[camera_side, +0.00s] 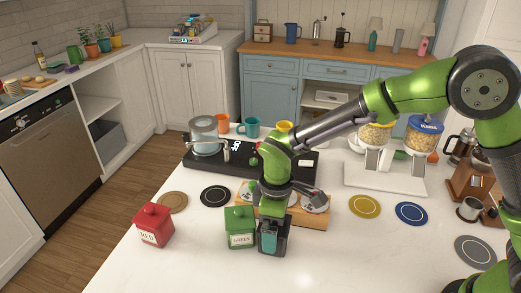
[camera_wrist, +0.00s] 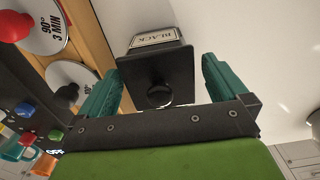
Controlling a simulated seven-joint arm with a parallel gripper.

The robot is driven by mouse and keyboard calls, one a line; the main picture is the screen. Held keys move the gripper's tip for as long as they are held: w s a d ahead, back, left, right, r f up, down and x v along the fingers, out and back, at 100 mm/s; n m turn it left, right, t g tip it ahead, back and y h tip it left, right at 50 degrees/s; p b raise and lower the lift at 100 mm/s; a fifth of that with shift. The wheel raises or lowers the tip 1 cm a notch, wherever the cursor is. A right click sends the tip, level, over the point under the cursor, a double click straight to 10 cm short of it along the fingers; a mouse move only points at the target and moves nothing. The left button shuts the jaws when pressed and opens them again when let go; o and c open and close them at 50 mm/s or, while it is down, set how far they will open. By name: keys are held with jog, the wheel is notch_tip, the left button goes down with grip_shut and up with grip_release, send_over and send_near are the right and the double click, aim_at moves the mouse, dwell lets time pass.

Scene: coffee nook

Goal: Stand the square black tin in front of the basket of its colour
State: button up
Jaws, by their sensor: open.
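The square black tin (camera_wrist: 157,62) has a dark lid with a round knob and a label reading BLACK. In the wrist view it lies between the two teal fingers of my gripper (camera_wrist: 162,82), which are open on either side of it. In the side view my gripper (camera_side: 271,240) points down at the black tin (camera_side: 285,240), partly hiding it. The tin stands on the white counter, just right of the green tin (camera_side: 240,228). I see no black basket; a round black mat (camera_side: 215,194) lies behind the green tin.
A red tin (camera_side: 154,226) stands at the left. A wooden rack (camera_side: 312,219) with white discs is close behind my gripper. Brown (camera_side: 172,202), yellow (camera_side: 364,206), blue (camera_side: 411,213) and grey (camera_side: 475,252) mats lie flat. The front counter is clear.

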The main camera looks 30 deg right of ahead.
notch_tip(320, 180, up, 13)
jog(key=s+d+r+m+t+y, duration=0.1)
jog(key=s+d+r+m+t, duration=0.1)
jog(key=s+d+r+m, duration=0.3)
jog(key=s+d+r+m+t+y, duration=0.1)
jog(key=d+r, duration=0.1)
jog(key=d, duration=0.4)
jog(key=s+d+m+t, duration=0.4)
jog(key=s+d+m, duration=0.3)
jog(key=s+d, duration=0.1)
jog(key=shift+s+f, duration=0.25)
jog(key=shift+s, duration=0.25)
